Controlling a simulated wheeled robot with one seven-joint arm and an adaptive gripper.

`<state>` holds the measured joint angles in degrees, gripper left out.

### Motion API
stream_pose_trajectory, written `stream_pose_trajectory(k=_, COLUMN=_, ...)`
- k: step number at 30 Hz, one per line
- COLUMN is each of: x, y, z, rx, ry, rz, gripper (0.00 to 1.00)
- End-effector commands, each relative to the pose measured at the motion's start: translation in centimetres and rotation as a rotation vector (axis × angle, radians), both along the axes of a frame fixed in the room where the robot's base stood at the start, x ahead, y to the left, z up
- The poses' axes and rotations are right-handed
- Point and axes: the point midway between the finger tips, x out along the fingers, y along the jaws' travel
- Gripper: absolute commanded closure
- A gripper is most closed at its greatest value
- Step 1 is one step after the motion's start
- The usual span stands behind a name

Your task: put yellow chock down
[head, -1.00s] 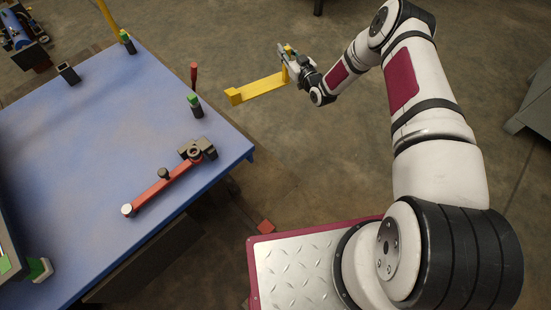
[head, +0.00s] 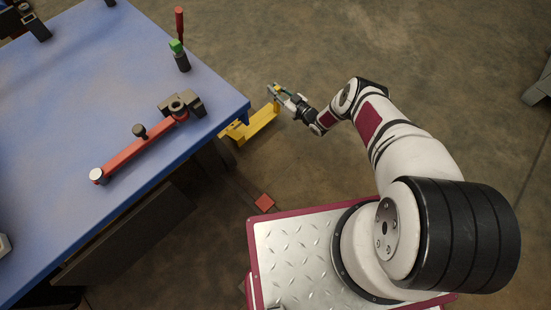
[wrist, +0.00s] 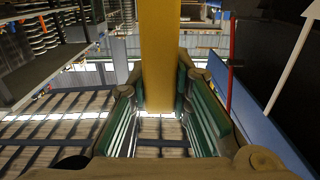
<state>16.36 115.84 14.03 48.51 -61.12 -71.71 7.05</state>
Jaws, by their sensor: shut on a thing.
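The yellow chock (head: 257,124) is in my gripper (head: 277,93), off the right edge of the blue table in the head view. In the wrist view the yellow chock (wrist: 161,55) stands as a broad yellow bar between the green-padded fingers of my gripper (wrist: 160,110). The gripper is shut on it. Whether the chock touches the floor I cannot tell.
The blue table (head: 80,95) fills the left, with a red clamp tool (head: 140,150), a green-topped piece (head: 179,55) and a red-handled tool (head: 180,24) near its right edge.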

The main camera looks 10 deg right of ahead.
Motion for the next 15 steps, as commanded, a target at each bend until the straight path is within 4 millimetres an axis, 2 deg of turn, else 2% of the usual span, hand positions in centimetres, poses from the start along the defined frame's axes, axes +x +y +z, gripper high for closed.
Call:
stream_pose_trajectory(k=4, x=-1.0, y=-0.3, z=-0.4, rx=0.000, ry=-0.003, rz=0.008, gripper=1.00)
stream_pose_trajectory(k=8, x=-3.0, y=-0.8, z=-1.1, rx=-0.009, ry=-0.001, rz=0.019, gripper=1.00)
stream_pose_trajectory(k=15, x=-9.2, y=-2.4, z=-2.5, rx=-0.026, ry=0.002, rz=0.046, gripper=1.00)
